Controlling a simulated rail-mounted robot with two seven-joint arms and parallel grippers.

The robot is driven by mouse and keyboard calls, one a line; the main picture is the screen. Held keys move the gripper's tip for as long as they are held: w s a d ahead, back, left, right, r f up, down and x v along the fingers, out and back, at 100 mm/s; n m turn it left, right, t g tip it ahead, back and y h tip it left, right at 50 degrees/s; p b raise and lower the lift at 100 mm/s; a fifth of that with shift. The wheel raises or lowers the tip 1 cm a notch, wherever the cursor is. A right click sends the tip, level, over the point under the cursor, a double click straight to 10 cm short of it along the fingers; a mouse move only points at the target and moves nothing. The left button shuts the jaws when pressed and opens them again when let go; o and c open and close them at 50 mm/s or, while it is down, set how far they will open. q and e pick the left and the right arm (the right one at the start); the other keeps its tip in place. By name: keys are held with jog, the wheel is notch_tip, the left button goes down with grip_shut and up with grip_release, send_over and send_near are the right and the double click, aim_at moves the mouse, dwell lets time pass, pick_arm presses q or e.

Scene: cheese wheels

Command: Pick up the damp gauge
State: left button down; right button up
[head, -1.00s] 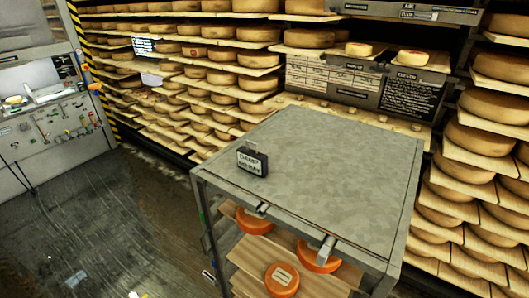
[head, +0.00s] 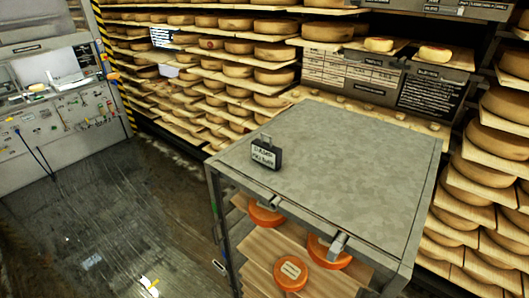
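The damp gauge (head: 265,155) is a small dark box with a white lettered face and a short grey tab on top. It stands upright on the grey top of the cart (head: 340,165), near its left edge. Its face is turned toward me, and its lettering is too blurred to read fully now. Nothing touches it except the cart top. Neither of my grippers shows in the head view.
The rest of the cart top is bare. Orange cheese wheels (head: 291,273) lie on wooden shelves below it. Racks of cheese wheels (head: 272,77) stand behind and to the right. Dark open floor (head: 110,215) lies to the left, before a grey tool wall (head: 60,130).

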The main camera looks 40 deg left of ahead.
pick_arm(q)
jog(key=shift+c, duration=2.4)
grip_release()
